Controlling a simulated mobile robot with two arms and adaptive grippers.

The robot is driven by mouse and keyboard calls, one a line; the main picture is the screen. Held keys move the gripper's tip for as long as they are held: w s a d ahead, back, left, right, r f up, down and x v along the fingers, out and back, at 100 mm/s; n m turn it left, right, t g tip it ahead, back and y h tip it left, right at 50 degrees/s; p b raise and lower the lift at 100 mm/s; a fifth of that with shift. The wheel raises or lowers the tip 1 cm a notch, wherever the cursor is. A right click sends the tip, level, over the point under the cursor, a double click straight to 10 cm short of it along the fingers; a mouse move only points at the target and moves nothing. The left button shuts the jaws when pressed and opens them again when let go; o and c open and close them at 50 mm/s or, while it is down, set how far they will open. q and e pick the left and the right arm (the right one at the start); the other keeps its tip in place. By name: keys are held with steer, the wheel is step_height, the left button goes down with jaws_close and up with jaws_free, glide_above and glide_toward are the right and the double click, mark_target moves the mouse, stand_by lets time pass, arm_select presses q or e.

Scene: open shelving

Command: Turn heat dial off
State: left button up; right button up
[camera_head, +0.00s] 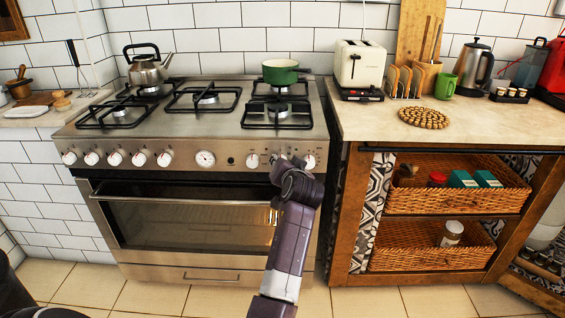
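The steel stove (220,140) has a row of white round knobs along its front panel, several at the left (115,158) and others at the right. A round gauge-like dial (205,159) sits near the middle. One white knob (252,160) is just left of my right gripper, and another (309,161) is just right of it. My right gripper (285,163) is at the right part of the panel and covers some of it. Its fingers are mostly hidden, so contact and opening cannot be told. The knob markings are too small to read. My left gripper is out of view.
A green pot (280,71) and a kettle (147,70) stand on the stove top. The oven handle (180,201) runs below the panel. A counter (380,122) with a toaster (360,65) is at the right, above wicker baskets (440,203).

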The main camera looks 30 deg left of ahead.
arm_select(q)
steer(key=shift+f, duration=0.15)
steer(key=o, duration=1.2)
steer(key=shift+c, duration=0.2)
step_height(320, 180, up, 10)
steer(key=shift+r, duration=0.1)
